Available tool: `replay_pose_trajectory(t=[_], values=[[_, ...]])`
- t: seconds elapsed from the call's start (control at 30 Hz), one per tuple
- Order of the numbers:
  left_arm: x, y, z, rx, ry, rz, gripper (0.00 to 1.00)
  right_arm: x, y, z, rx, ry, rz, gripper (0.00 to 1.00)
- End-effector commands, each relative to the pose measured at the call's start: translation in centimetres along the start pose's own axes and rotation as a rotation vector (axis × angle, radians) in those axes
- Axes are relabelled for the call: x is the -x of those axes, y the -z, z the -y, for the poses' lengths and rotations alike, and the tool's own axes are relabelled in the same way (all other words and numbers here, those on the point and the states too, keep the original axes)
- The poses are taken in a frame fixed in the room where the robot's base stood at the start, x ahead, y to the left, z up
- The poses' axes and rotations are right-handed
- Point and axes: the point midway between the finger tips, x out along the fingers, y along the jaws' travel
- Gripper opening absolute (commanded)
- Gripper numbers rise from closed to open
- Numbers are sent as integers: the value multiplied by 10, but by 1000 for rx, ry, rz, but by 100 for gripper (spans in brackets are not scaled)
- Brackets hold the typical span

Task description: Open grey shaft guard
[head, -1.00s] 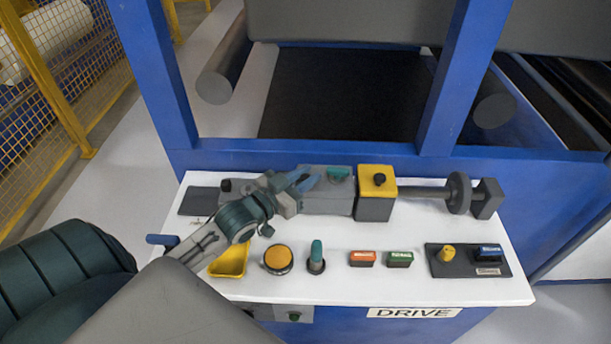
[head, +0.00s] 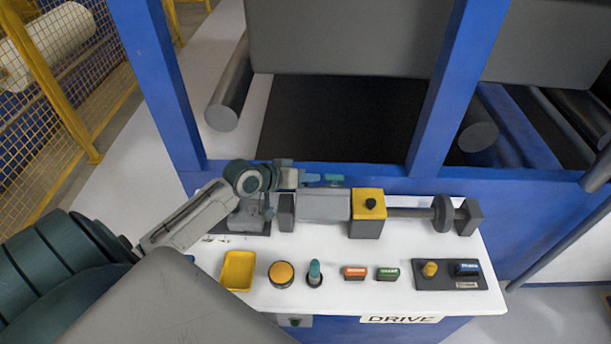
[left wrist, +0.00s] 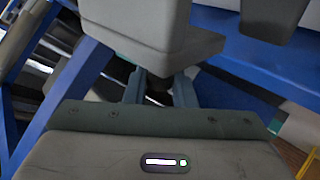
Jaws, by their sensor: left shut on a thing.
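The grey shaft guard (head: 324,206) is a box-like cover over the shaft on the white panel, just left of a yellow-topped block (head: 368,204). A teal patch (head: 334,178) shows at its top. My left gripper (head: 310,178) reaches in from the left over the guard's upper left end, its fingers shut on the guard. In the left wrist view, the fingers (left wrist: 160,88) meet a grey block with a teal edge; the exact grip is hidden behind it. My right gripper is not in view.
The panel's front row holds a yellow tray (head: 238,270), an orange button (head: 281,273), a teal-topped lever (head: 314,272) and small switches. A handwheel (head: 442,214) sits on the shaft at right. Blue frame posts (head: 446,85) rise behind the panel.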

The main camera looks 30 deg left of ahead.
Motion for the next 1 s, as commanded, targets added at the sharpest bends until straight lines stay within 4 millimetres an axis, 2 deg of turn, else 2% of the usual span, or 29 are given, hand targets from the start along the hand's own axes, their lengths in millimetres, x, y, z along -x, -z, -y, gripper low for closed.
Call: replay_pose_trajectory(t=[0.1,0.4,1.0], values=[[-3,10,3,-7,0,-12,0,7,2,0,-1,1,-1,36],[-14,23,14,-11,1,-15,0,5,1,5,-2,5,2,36],[-22,28,23,-11,5,-12,0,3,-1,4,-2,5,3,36]])
